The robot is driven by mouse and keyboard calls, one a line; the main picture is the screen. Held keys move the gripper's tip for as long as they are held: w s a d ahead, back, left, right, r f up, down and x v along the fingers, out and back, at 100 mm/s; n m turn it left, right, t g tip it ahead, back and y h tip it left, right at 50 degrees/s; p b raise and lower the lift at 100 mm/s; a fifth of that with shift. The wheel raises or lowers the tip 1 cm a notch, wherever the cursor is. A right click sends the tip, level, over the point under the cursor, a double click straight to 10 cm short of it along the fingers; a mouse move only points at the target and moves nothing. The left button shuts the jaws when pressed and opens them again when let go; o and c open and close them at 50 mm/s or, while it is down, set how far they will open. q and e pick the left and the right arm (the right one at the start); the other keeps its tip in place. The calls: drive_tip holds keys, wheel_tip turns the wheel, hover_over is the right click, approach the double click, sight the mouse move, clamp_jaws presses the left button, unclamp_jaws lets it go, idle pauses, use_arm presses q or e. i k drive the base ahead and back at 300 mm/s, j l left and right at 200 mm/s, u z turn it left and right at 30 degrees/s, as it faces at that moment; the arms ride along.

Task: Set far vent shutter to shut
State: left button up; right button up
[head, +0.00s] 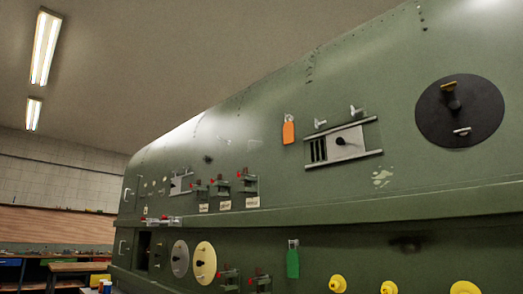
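The far vent shutter looks to be the small pale sliding plate (181,184) on the green fuselage side, left of the middle in the head view. It is too small to tell how much of its opening is covered. A nearer vent shutter (350,141) sits between two rails at the right. Its pale plate has a dark knob, and dark slats show uncovered at its left end. Neither of my grippers is in view.
The green fuselage (250,125) fills the right side. Its surface carries a black round disc (460,110), an orange tag (288,131), a green tag (292,262), red-tipped latches (221,187) and yellow knobs (388,287). A workbench (80,267) stands at the lower left.

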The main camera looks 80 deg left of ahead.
sight(349, 142)
drive_tip(key=u, duration=2)
drive_tip(key=i+j+z, duration=0.1)
drive_tip(key=i+z, duration=0.2)
